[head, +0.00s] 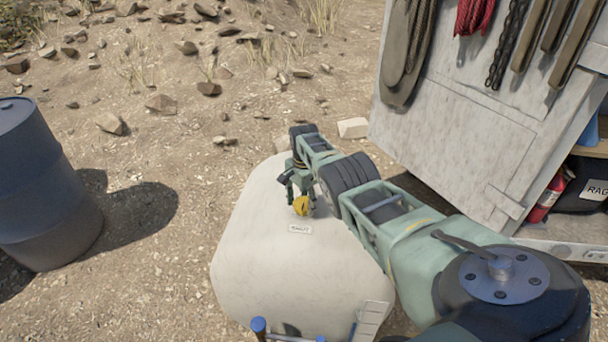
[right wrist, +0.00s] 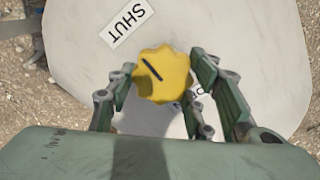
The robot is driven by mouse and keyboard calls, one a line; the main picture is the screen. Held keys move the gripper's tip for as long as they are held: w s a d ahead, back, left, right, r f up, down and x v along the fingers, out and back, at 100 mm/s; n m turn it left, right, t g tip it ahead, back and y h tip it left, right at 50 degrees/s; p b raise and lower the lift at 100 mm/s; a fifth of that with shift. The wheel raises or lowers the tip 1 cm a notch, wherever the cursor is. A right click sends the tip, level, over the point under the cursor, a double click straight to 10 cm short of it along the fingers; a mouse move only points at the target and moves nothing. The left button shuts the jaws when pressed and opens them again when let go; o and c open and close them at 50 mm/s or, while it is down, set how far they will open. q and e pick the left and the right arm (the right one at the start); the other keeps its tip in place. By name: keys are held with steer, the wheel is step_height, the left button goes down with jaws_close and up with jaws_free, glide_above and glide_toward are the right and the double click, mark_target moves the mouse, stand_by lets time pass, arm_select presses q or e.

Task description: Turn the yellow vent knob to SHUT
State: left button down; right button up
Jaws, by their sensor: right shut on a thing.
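The yellow vent knob (head: 301,206) sits on top of the pale tank (head: 255,265). In the right wrist view the knob (right wrist: 165,73) is scalloped, with a dark line running toward its upper left, roughly toward the SHUT label (right wrist: 127,22). A second label (right wrist: 201,92) at the knob's lower right is partly hidden by a finger. My right gripper (right wrist: 164,82) has a finger on each side of the knob and is shut on it. In the head view this gripper (head: 299,193) reaches down from above. My left gripper is not in view.
A dark blue drum (head: 40,190) stands on the left. A grey cabinet (head: 470,130) with hanging ropes and tools stands at the right, with a red extinguisher (head: 547,195) by it. Blue-capped pipes (head: 259,326) and a small ladder (head: 369,322) are at the tank's near side.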

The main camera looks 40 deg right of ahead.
mark_target(305, 203)
steer(key=shift+d+r, duration=0.1)
steer(key=shift+d, duration=0.05)
steer(key=o, duration=1)
steer(key=shift+o, duration=0.5)
step_height(305, 203, up, 12)
